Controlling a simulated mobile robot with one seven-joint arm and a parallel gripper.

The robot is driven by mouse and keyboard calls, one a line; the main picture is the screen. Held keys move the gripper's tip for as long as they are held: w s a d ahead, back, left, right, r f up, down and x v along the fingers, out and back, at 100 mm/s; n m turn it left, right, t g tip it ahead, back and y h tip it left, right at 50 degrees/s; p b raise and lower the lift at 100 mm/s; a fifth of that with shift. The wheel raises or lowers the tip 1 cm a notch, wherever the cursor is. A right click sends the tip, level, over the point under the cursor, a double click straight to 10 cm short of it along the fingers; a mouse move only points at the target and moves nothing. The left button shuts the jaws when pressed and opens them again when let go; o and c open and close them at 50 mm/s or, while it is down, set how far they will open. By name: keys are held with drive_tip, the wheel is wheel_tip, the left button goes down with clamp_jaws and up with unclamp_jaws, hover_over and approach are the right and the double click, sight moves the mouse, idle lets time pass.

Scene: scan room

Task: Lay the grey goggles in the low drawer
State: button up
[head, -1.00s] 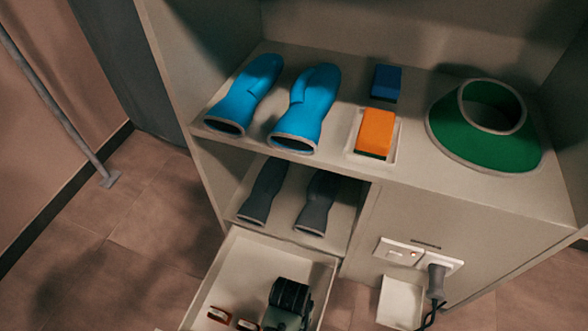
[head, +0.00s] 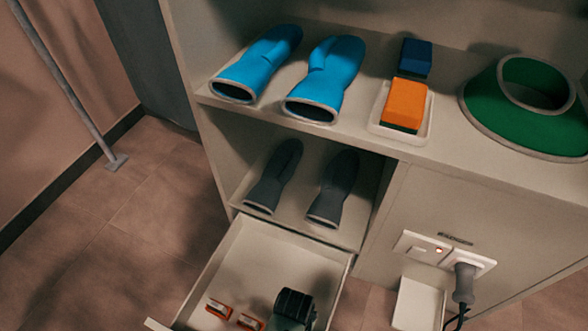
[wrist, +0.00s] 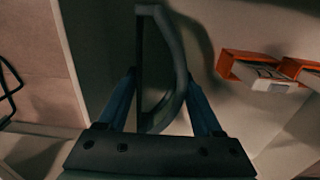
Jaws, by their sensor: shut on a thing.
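The low drawer (head: 222,262) is pulled out below the shelf unit in the head view. My gripper (wrist: 160,78) shows in the wrist view with its two blue fingers shut on the grey goggles (wrist: 176,62). The goggles appear as a dark curved rim standing on edge between the fingers. Part of them is hidden by my gripper. In the head view a dark shape (head: 293,304) shows over the drawer's right part, cut by the bottom edge; I cannot separate gripper from goggles there. I cannot tell whether the goggles touch the drawer floor.
Small orange boxes (head: 219,309) lie in the drawer, left of the dark shape. Grey gauntlets (head: 333,190) lie on the shelf above; blue gauntlets (head: 327,80), an orange block (head: 404,103) and a green collar (head: 520,112) are on top. A plug (head: 464,283) sits right.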

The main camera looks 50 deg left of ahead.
drive_tip(key=o, duration=1.4)
wheel_tip(320, 180, up, 12)
drive_tip(key=p, duration=0.8)
drive_tip(key=shift+r+p, duration=0.15)
drive_tip(key=shift+p, duration=0.15)
